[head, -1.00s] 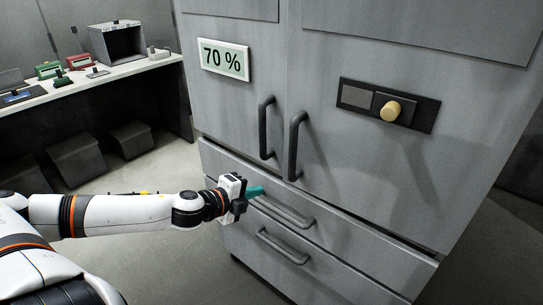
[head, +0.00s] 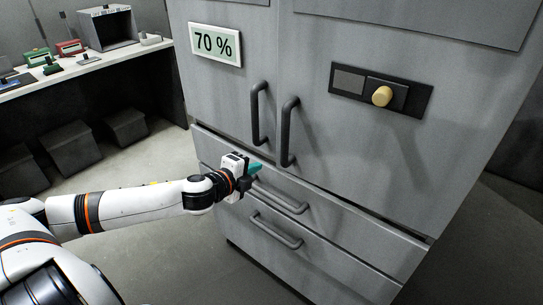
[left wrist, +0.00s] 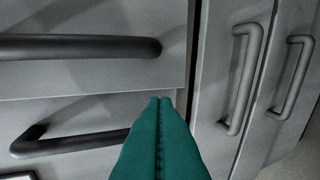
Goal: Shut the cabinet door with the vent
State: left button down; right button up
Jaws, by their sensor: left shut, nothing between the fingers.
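The grey cabinet shows two tall upper doors, the left door (head: 222,100) with a 70 % display and the right door (head: 350,150) with a knob panel. Both look shut, and I see no vent on either. Their upright black handles, the left handle (head: 258,113) and the right handle (head: 288,132), stand side by side; they also show at the right of the left wrist view. My left gripper (head: 257,168) has teal fingers, shut and empty, in front of the upper drawer (head: 330,215), near its handle. Whether it touches is unclear. My right gripper is out of view.
A lower drawer with a handle (head: 275,232) lies below; a dark gap runs above the upper drawer. A white counter (head: 90,68) with a small box-like oven (head: 107,28) stands at the back left, dark bins beneath. Floor left of the cabinet is clear.

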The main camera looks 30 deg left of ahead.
aim_at(278, 153)
pick_arm(q)
jog(key=p+x, duration=0.1)
jog(key=x, duration=0.4)
jog(key=r+p+x, duration=0.1)
jog(key=x, duration=0.2)
jog(key=shift+w+f+p, duration=0.1)
jog(key=shift+w+p, duration=0.25)
jog(key=shift+w, duration=0.1)
